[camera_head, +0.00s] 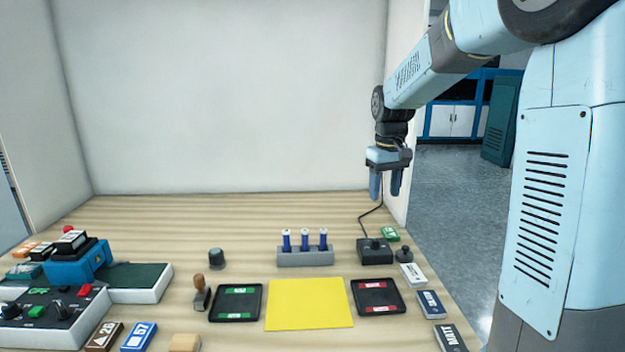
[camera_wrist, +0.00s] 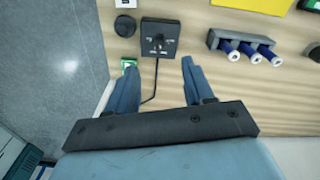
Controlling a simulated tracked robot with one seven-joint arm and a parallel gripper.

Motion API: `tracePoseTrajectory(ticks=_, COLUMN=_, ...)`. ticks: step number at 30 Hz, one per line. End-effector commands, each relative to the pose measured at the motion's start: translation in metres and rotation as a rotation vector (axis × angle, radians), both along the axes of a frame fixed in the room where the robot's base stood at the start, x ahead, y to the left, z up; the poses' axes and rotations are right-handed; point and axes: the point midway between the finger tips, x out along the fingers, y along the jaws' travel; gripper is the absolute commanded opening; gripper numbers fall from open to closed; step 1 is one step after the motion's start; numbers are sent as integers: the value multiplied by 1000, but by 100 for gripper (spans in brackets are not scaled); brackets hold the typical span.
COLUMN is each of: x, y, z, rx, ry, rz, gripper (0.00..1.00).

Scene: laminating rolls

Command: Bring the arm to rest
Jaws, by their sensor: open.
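My gripper (camera_head: 386,184) hangs over the back right of the wooden table (camera_head: 180,215), pointing down. Its two blue fingers are apart with nothing between them. In the wrist view the gripper (camera_wrist: 158,80) also shows open and empty, above the table. A black box with a small lever and a cable (camera_head: 375,251) stands on the table below and in front of the gripper. The same box shows in the wrist view (camera_wrist: 160,38), beyond the fingertips.
A grey rack (camera_head: 305,257) holds three blue rolls. A yellow sheet (camera_head: 309,303) lies between a green-marked tray (camera_head: 236,302) and a red-marked tray (camera_head: 378,296). A blue machine (camera_head: 78,266) stands left. White walls (camera_head: 230,90) bound the table's back and sides.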

Motion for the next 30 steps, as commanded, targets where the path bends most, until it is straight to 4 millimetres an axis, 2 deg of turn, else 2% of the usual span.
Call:
tracePoseTrajectory(ticks=1, x=-12, y=0, z=8, rx=-3, ry=-19, rz=-8, gripper=52)
tracePoseTrajectory(ticks=6, x=-45, y=-1, z=26, rx=-6, ry=-70, rz=-41, gripper=52)
tracePoseTrajectory(ticks=15, x=-106, y=-2, z=48, rx=-3, ry=-162, rz=-98, gripper=52)
tracePoseTrajectory(ticks=21, x=-147, y=-4, z=56, rx=6, ry=-223, rz=-135, gripper=52)
tracePoseTrajectory(ticks=30, x=-206, y=-6, z=58, rx=29, ry=-314, rz=-187, gripper=52)
